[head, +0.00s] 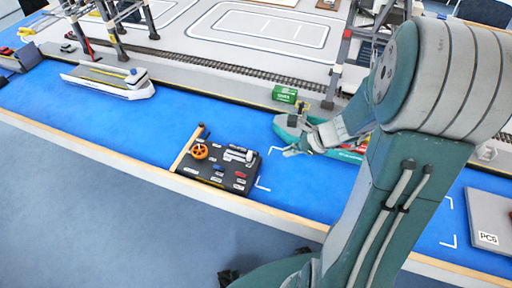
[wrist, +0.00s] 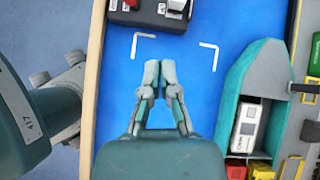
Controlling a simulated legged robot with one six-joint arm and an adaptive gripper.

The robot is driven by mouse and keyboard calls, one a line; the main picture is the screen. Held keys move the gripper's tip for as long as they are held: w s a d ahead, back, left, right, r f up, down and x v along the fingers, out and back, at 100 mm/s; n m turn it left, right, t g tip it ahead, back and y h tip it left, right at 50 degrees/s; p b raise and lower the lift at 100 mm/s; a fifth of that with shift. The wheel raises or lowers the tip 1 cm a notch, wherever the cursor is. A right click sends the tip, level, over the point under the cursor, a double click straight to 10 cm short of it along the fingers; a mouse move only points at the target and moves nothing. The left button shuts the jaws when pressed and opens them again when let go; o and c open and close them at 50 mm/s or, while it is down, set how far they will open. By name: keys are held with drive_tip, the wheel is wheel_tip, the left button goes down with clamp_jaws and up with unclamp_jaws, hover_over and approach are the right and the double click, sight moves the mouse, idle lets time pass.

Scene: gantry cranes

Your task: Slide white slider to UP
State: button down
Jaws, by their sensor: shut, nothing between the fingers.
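A black control box (head: 222,163) lies on the blue surface in the head view, with an orange round knob (head: 200,151), several small labelled parts and a raised white part (head: 238,155), which looks like the white slider. Its exact position between the ends of its track is too small to tell. In the wrist view the near edge of the box (wrist: 145,18) shows at the top, with a white part (wrist: 177,5) cut off by the frame. My gripper (head: 289,152) is right of the box in the head view. In the wrist view my gripper (wrist: 159,66) is shut, empty and apart from the box.
A teal boat (wrist: 232,100) with small cargo lies close to the right of my gripper. A green container (head: 285,94) stands behind it. A white ship (head: 108,80) is at the far left. A wooden rim (head: 270,212) borders the near side. White corner marks lie on bare blue surface.

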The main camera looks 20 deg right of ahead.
sight(252, 158)
drive_tip(key=w+a+f+m, duration=0.1)
drive_tip(key=f, duration=0.2)
drive_tip(key=w+a+f, duration=0.1)
drive_tip(key=w+f, duration=0.1)
drive_tip(key=f, duration=0.1)
drive_tip(key=w+a+f+m, duration=0.1)
drive_tip(key=w+f, duration=0.1)
drive_tip(key=f, duration=0.1)
drive_tip(key=shift+a+f+m+t, duration=0.2)
drive_tip(key=shift+a+m+t, duration=0.1)
drive_tip(key=shift+a, duration=0.05)
drive_tip(key=shift+w+a, duration=0.75)
drive_tip(key=shift+a, duration=0.2)
drive_tip(key=shift+w+a, duration=0.45)
drive_tip(key=shift+a, duration=0.05)
